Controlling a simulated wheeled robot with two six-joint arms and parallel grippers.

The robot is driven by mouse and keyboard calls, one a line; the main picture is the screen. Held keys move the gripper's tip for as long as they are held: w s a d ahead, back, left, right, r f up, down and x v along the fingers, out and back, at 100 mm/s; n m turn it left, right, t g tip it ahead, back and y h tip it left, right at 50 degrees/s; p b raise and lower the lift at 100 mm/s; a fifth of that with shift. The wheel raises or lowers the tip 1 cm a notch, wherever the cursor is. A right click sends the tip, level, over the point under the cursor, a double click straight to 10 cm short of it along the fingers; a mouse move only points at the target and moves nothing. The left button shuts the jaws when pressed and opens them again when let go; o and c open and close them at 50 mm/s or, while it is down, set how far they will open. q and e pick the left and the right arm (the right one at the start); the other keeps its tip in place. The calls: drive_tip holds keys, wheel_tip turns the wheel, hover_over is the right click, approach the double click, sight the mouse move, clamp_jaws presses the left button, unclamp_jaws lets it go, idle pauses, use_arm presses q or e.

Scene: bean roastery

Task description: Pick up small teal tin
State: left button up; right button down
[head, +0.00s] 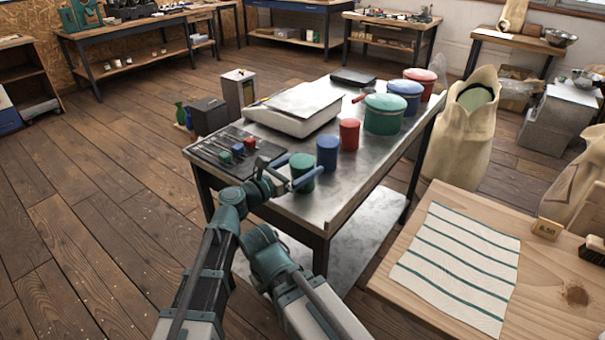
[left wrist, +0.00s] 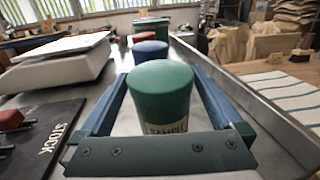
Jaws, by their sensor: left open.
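The small teal tin (head: 303,174) stands upright near the front left part of the metal table, at the near end of a row of tins. It also shows in the left wrist view (left wrist: 160,92), with a label reading "SAMPLE" partly hidden by the gripper's near edge. My left gripper (head: 297,171) is open, with its blue fingers on either side of the tin. I cannot tell whether they touch it. My right gripper is not in view.
A small blue tin (head: 327,153) stands just behind, then a small red tin (head: 349,134) and larger tins. A white scale (head: 297,112) and a dark board (head: 211,152) with coloured blocks are to the left. A wooden counter (head: 400,268) is at right.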

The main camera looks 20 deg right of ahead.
use_arm(q)
drive_tip(key=c, duration=1.2)
drive_tip(key=shift+r+p, duration=0.8)
drive_tip(key=shift+r, duration=0.05)
drive_tip(key=shift+c, duration=0.2)
drive_tip(key=shift+s+a+r+p, duration=0.15)
drive_tip(key=shift+a+r+p, duration=0.05)
drive_tip(key=shift+r+p, duration=0.4)
drive_tip(key=shift+s+a+r+p, duration=0.15)
drive_tip(key=shift+r+p, duration=0.4)
drive_tip(key=shift+p, duration=0.05)
drive_tip(key=s+d+r+p+v, duration=0.1)
drive_tip(key=s+v, duration=0.1)
drive_tip(key=v, duration=1.3)
drive_tip(key=shift+s+d, duration=0.2)
